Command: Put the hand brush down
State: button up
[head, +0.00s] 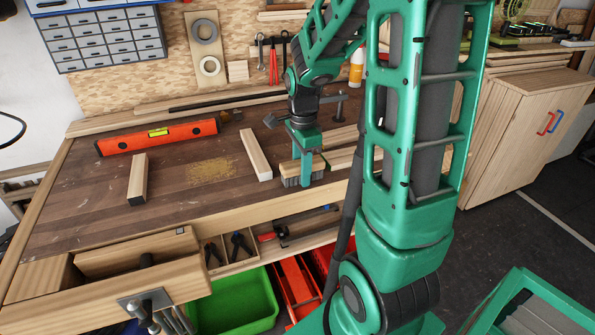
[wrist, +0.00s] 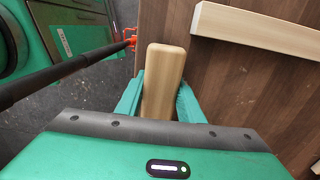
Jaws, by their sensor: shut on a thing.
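The hand brush (head: 290,170) has a pale wooden body with darker bristles on its underside. It is at the front right part of the workbench, close to the front edge. My gripper (head: 306,165) comes down from above and is shut on it. In the wrist view, the brush's rounded wooden end (wrist: 165,70) shows between the two green fingers of my gripper (wrist: 160,100). The bristles are low over the bench top (head: 95,200); I cannot tell whether they touch it. My fingers hide part of the brush.
A wooden block (head: 256,155) lies just left of the brush, another (head: 138,180) further left. A red spirit level (head: 158,136) lies behind them. Sawdust (head: 213,172) marks the middle. Open drawers (head: 110,295) and a green bin (head: 238,302) are below the front edge.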

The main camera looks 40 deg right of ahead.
jog(key=shift+s+f, duration=0.1)
jog(key=shift+f, duration=0.15)
jog(key=shift+f, duration=0.15)
jog(key=shift+s+a+f, duration=0.1)
jog(key=shift+s, duration=0.25)
jog(key=o, duration=1.3)
jog(key=shift+w+f, duration=0.1)
jog(key=shift+w+r, duration=0.3)
jog(key=shift+r, duration=0.05)
notch_tip(320, 180, up, 13)
jog(key=shift+f, duration=0.2)
